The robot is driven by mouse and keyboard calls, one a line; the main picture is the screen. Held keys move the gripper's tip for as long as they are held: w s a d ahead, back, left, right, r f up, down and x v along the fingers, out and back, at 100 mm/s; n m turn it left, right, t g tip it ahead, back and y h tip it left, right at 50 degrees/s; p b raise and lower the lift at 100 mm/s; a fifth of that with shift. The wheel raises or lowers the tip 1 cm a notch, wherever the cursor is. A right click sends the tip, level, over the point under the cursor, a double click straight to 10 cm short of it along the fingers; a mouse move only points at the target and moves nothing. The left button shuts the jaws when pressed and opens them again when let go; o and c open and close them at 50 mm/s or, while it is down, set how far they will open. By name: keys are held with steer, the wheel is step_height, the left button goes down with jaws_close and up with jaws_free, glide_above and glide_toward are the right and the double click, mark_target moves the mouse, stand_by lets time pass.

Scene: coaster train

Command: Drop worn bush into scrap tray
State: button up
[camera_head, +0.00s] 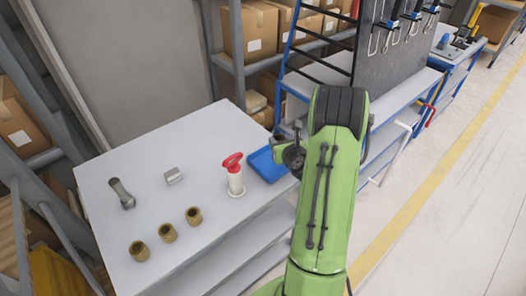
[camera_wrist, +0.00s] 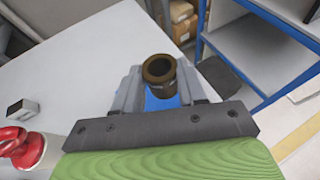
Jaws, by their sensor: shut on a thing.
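The worn bush (camera_wrist: 159,70) is a brown, hollow cylinder in the wrist view. My gripper (camera_wrist: 162,82) is shut on it, one grey finger on each side, with its open end showing. The blue scrap tray (camera_head: 265,165) sits at the right edge of the grey table, partly behind my green arm in the head view. A blue patch of the tray (camera_wrist: 156,103) shows between the fingers, below the bush. The bush is held above the tray; its exact height is hard to tell.
Three brass bushes (camera_head: 167,232) stand in a row on the table (camera_head: 215,225). A red-handled tool on a white base (camera_head: 235,180) stands just left of the tray. A grey block (camera_head: 174,175) and a grey cylindrical part (camera_head: 121,193) lie further left. A blue-framed bench (camera_head: 400,110) stands beyond.

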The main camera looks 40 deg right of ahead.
steer(key=b, duration=0.6)
glide_above(279, 169)
step_height(279, 169, down, 6)
steer(key=shift+w+d, duration=0.1)
steer(key=shift+r, duration=0.1)
steer(key=o, duration=1.2)
steer(key=shift+c, duration=0.2)
